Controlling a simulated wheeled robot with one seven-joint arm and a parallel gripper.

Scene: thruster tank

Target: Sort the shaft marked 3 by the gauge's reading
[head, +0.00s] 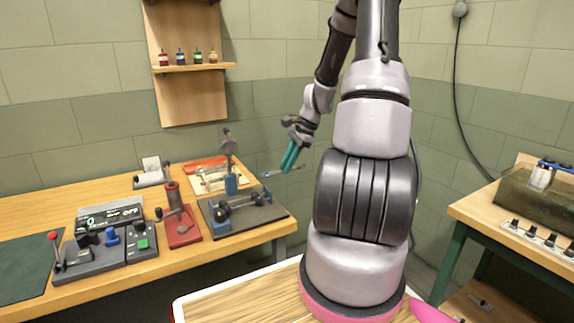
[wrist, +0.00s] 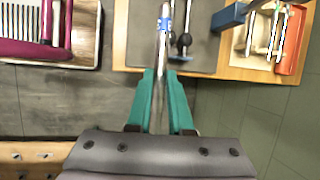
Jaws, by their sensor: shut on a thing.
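My gripper (head: 288,167) has teal fingers and hangs in the air just beyond the right edge of the bench. It is shut on a thin grey shaft (wrist: 157,60), held level in the head view. The shaft's blue band (wrist: 165,24) carries a mark too small to read surely. In the wrist view the shaft points away from my gripper (wrist: 159,75) over a dark plate. The round dial gauge (head: 229,147) stands on a blue post at the back of the bench, its face unreadable. A fixture on a dark plate (head: 255,216) sits in front of it.
A board with an orange-red tray (head: 206,164) lies behind the fixture. A red stand (head: 182,230), a control box with a green button (head: 142,244) and a display unit (head: 110,214) stand to the left. A tank (head: 540,205) is at far right. The gap beside the bench is clear.

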